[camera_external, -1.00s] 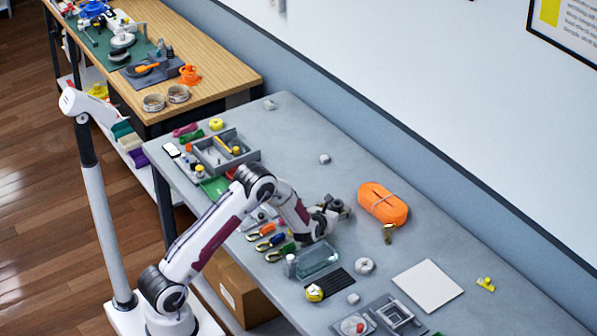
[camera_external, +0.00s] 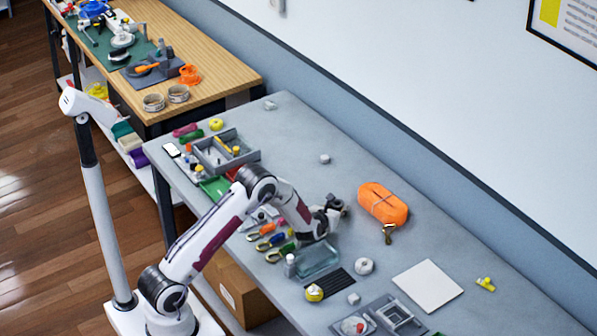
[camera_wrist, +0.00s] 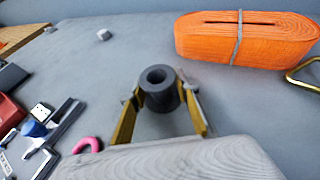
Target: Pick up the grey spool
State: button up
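The grey spool (camera_wrist: 160,98) is a dark, short cylinder with a round hole in its near end, in the middle of the wrist view. My gripper (camera_wrist: 162,94) has its two yellow-sided fingers on either side of it, with the tips close against its left and right sides. It looks shut on the spool. I cannot tell whether the spool still touches the table. In the external view my gripper (camera_external: 336,206) is over the middle of the table, left of the orange strap roll, and the spool is hard to make out there.
The orange strap roll (camera_external: 382,203) lies right of my gripper with a metal hook. Several coloured-handled hooks (camera_external: 268,238), a clear tray (camera_external: 318,258) and a pale ring (camera_external: 364,266) lie nearer. The table behind my gripper is mostly clear, with a small grey block (camera_external: 325,159).

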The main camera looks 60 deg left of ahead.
jog(key=shift+r, duration=0.1)
notch_tip(320, 180, up, 10)
dwell(0.9)
